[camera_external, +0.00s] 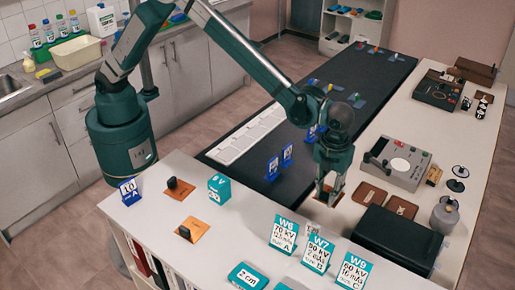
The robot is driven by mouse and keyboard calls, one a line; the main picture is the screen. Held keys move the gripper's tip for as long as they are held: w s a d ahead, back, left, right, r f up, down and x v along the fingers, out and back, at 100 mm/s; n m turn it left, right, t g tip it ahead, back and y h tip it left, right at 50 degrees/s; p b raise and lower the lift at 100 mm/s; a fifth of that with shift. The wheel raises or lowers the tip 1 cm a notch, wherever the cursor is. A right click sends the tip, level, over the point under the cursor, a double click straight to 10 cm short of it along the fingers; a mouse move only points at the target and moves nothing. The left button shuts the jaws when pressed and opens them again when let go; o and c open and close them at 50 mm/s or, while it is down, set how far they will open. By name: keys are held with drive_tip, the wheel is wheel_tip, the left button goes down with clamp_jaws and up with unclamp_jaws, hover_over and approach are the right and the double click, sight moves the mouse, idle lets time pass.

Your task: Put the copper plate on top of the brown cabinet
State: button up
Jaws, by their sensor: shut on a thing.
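My gripper (328,192) is low over the white counter beside the black bench top, at right of centre. Its fingers are shut on a small orange-brown plate, the copper plate (333,189), mostly hidden by the fingers. I cannot tell whether the plate touches the counter. Two similar copper-coloured plates with black knobs lie on the near white top, one farther back (187,194) and one nearer (201,225). The brown cabinet is not clearly identifiable; a dark brown box (468,73) stands at the far right.
Brown flat plates (370,193) and a black case (396,240) lie right of my gripper. Teal-and-white signs (284,233) stand in front. A grey device (400,163) sits behind the brown plates. The black bench top (345,75) has clear stretches.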

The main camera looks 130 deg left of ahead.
drive_tip(key=shift+f, duration=0.15)
hover_over(322, 220)
drive_tip(key=shift+d+f, duration=0.1)
drive_tip(key=shift+f, duration=2.9)
drive_tip(key=shift+f, duration=1.9)
drive_tip(key=shift+f+b, duration=0.15)
drive_tip(key=shift+b, duration=0.2)
drive_tip(key=o, duration=0.9)
wheel_tip(322, 220, up, 12)
drive_tip(key=shift+r+p, duration=0.2)
drive_tip(key=shift+p, duration=0.2)
